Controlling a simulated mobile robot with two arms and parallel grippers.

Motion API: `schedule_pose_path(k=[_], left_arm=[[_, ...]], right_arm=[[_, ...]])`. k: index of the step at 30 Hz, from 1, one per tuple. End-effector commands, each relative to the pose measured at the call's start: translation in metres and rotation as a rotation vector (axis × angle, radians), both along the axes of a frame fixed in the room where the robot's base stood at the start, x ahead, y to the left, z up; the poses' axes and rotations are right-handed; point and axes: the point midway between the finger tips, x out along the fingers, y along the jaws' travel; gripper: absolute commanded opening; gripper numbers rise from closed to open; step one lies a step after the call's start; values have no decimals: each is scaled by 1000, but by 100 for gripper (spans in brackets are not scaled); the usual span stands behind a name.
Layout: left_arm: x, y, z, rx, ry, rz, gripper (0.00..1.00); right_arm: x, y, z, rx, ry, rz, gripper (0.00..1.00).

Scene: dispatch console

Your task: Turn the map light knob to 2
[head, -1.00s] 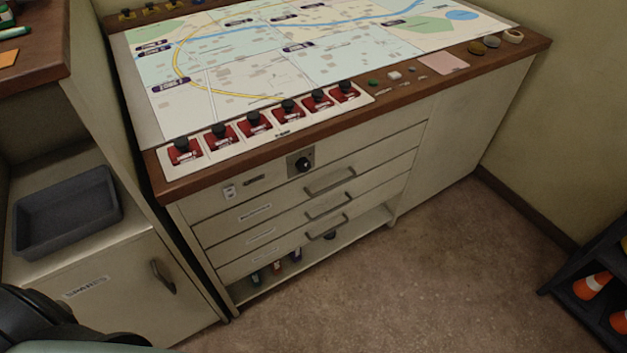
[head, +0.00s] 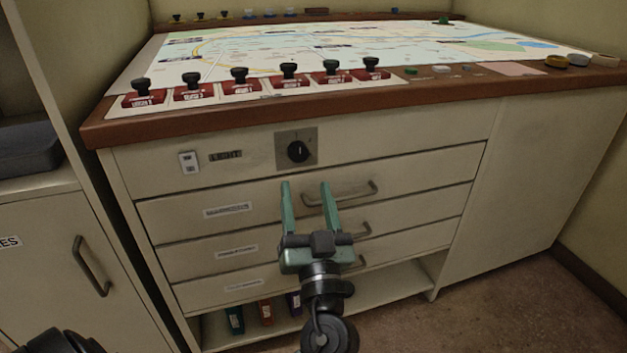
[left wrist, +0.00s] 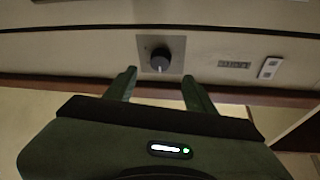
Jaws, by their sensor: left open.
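The map light knob (head: 298,152) is a round black knob on a square grey plate (head: 282,138) on the top front panel of the console. Marks on the plate are too small to read surely. My left gripper (head: 306,184) is open and empty, its two green fingers pointing up toward the knob from just below and in front. In the left wrist view, which is upside down, the knob (left wrist: 160,60) lies between and beyond the open fingertips (left wrist: 159,76), apart from them. A pale pointer line shows on it. My right gripper is not in view.
Drawer handles (head: 342,194) stick out below the knob. A white switch (head: 189,162) and a dark label (head: 226,156) sit left of it. The brown worktop edge (head: 200,122) overhangs above, with several black-handled stamps (head: 240,84) along it.

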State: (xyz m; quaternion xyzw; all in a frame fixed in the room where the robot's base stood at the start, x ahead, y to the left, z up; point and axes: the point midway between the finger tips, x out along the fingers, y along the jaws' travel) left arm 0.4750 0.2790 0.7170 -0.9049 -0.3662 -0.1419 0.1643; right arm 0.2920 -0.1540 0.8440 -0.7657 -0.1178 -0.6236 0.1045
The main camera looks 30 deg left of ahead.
Motion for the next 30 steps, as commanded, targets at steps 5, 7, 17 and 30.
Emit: schedule_pose_path(k=[5,7,17,30], left_arm=[[17,15,14,0,-4,0,55],[26,22,19,3,-2,1,55],[51,44,29,2,1,-1,55],[52,45,29,2,2,-2,10]], right_arm=[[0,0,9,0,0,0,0],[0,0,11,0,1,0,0],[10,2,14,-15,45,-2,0],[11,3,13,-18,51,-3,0]])
